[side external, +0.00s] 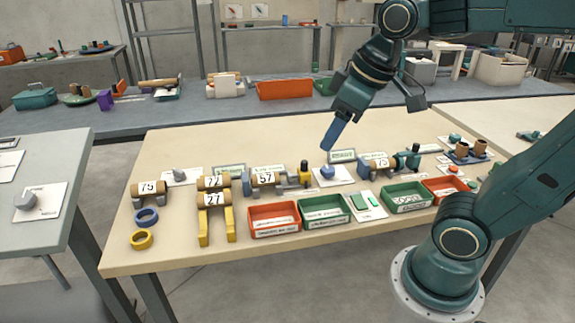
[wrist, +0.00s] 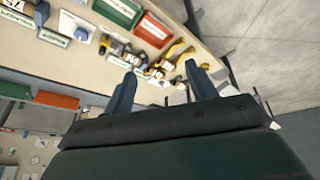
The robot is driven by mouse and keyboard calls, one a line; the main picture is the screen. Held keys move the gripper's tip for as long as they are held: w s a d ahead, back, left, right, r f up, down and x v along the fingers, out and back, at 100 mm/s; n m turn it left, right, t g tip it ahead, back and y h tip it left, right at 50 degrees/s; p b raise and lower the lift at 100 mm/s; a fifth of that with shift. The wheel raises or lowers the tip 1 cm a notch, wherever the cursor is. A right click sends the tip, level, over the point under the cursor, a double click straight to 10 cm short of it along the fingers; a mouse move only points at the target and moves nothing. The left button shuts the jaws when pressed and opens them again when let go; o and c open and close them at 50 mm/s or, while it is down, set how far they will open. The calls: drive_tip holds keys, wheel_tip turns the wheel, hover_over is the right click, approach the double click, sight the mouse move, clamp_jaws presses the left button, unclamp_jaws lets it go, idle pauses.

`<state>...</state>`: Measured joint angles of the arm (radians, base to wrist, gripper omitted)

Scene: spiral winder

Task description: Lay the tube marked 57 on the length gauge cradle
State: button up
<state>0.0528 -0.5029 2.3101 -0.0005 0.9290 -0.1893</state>
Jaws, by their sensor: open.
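The tube marked 57 (side external: 263,178) is a brown cylinder with a white label. In the wrist view the tube (wrist: 132,60) shows near the left finger. My gripper (side external: 330,138) is above the table, right of the tube and apart from it. Its blue fingers are spread and empty in the wrist view (wrist: 160,88).
Tubes 77 (side external: 214,182) and 27 (side external: 214,199) rest on a yellow rack; tube 75 (side external: 148,188) is on a stand at left. Tube 73 (side external: 378,163) sits on a teal device. Red (side external: 273,219) and green (side external: 325,211) bins line the front. Bare tabletop lies behind.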

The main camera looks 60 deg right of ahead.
drive_tip(key=s+a+f+m+t, duration=0.1)
drive_tip(key=s+f, duration=0.1)
drive_tip(key=s, duration=0.4)
drive_tip(key=shift+m, duration=0.3)
